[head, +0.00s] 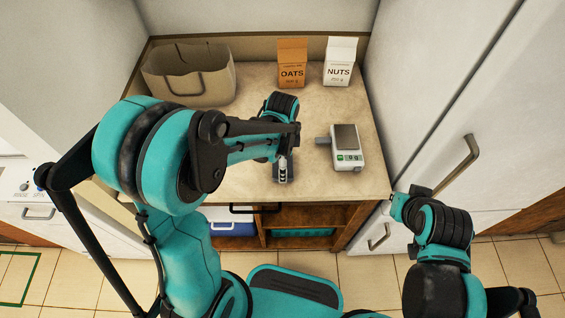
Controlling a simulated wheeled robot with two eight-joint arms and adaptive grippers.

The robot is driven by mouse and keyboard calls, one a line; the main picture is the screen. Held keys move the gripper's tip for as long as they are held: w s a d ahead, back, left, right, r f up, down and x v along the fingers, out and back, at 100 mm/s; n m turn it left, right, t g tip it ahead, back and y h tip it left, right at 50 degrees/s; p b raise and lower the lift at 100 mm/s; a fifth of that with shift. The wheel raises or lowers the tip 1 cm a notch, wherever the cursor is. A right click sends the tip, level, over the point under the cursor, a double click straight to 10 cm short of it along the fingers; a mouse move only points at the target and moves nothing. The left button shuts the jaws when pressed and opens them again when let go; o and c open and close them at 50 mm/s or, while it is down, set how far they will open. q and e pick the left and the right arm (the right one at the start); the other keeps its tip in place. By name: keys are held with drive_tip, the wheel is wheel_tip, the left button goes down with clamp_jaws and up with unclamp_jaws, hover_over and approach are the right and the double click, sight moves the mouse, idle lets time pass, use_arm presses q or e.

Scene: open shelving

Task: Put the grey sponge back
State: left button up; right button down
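I cannot clearly pick out the grey sponge. A small grey patch (279,172) shows at the tip of my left gripper (283,172), over the front part of the counter. I cannot tell whether this patch is the sponge or part of the gripper, nor whether the fingers are closed. Another small grey piece (322,140) sits against the left side of the white kitchen scale (349,157); I cannot tell what it is. My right gripper (391,207) is at the counter's front right corner, mostly hidden by its own wrist, and its fingers are unclear.
A beige bag (190,84) stands at the counter's back left. An oats box (292,72) and a nuts carton (339,71) stand at the back. Below, open shelving holds a blue box (232,229) and a teal item (303,232). A tall white cabinet (440,95) bounds the right.

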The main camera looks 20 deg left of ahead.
use_arm(q)
drive_tip(key=o, duration=1.1)
drive_tip(key=shift+f, duration=0.1)
drive_tip(key=shift+c, duration=0.2)
drive_tip(key=shift+r+p, duration=0.4)
drive_tip(key=shift+r, duration=0.1)
wheel_tip(320, 180, up, 11)
drive_tip(key=p, duration=0.4)
drive_tip(key=s+a+r+n+t, duration=0.2)
drive_tip(key=s+r+n+t, duration=0.1)
drive_tip(key=s+n, duration=0.2)
drive_tip(key=s+a+r+n+t, duration=0.2)
drive_tip(key=s+n+t, duration=0.2)
drive_tip(key=n, duration=0.5)
drive_tip(key=shift+s+a+r+n, duration=0.35)
drive_tip(key=shift+s+r+n, duration=0.05)
drive_tip(key=shift+s, duration=0.25)
drive_tip(key=shift+f, duration=0.1)
